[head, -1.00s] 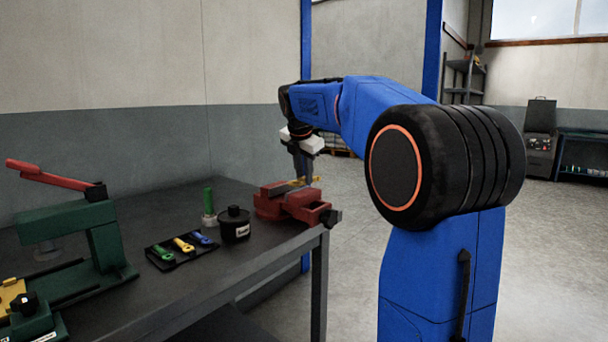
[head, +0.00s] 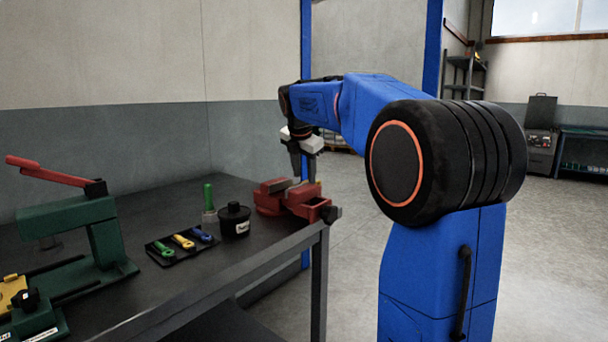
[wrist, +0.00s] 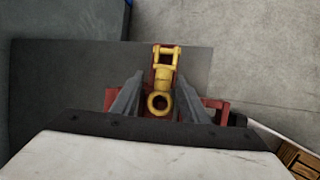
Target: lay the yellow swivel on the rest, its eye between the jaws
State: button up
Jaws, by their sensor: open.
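The yellow swivel (wrist: 164,73) lies lengthwise over the red vise in the wrist view, its round eye at the near end and its forked end pointing away. The red vise (head: 268,204) stands at the right end of the bench in the head view; its red body shows on both sides of the swivel in the wrist view (wrist: 111,100). My gripper (wrist: 160,80) is open, one finger on each side of the swivel with gaps between. In the head view my gripper (head: 306,179) is just above the vise and the swivel is mostly hidden. I cannot tell how the eye sits in the jaws.
A black pot (head: 235,225) and a green-handled tool (head: 208,197) stand left of the vise. A dark tray (head: 162,259) with green, yellow and blue pieces lies nearer. A green press with a red lever (head: 55,175) stands farther left. The bench edge is close to the vise.

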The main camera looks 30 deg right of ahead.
jog(key=shift+r, duration=0.35)
jog(key=v, duration=1.2)
jog(key=shift+r, duration=0.2)
jog(key=s+a+f+m+y, duration=0.1)
jog(key=s+a+f+m, duration=0.4)
jog(key=s+f, duration=0.7)
jog(key=s+a+f+m+y, duration=0.1)
jog(key=s+a+f+m, duration=0.4)
jog(key=s+f+m, duration=0.4)
jog(key=s+a+f+m+y, duration=0.1)
jog(key=s+a+f+m, duration=0.4)
jog(key=s+f, duration=0.9)
jog(key=shift+s+f+m+t, duration=0.3)
jog(key=shift+f+m, duration=0.2)
jog(key=shift+m, duration=0.6)
